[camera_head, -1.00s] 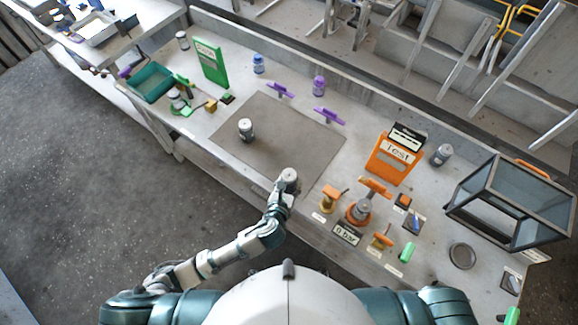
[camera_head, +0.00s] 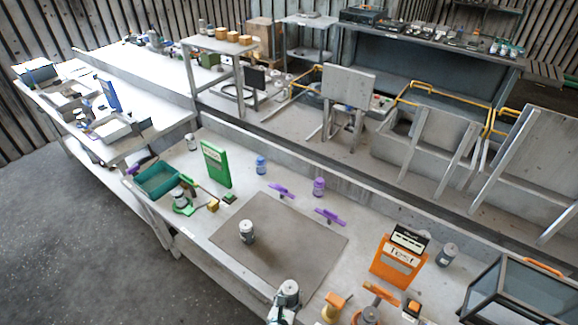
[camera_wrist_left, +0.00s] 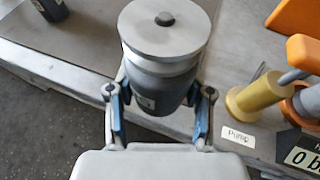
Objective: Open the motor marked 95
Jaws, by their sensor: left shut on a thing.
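My left gripper (camera_wrist_left: 160,108) is shut on a dark grey cylindrical motor (camera_wrist_left: 160,62) with a light grey lid and a small dark knob. In the head view the held motor (camera_head: 288,292) is upright at the near edge of the brown mat. A small mark on its side is too blurred to read. A similar motor (camera_head: 246,231) stands on the brown mat (camera_head: 290,250). Other similar ones are by the green board (camera_head: 192,141), at the green fixture (camera_head: 180,196) and right of the orange Test board (camera_head: 447,253). No number 95 is legible. My right gripper is not in view.
A teal tray (camera_head: 158,182) and green board (camera_head: 215,163) are at left. The orange Test board (camera_head: 397,262), a yellow pump part (camera_wrist_left: 255,95) and a glass-sided box (camera_head: 515,290) are at right. Most of the mat is clear.

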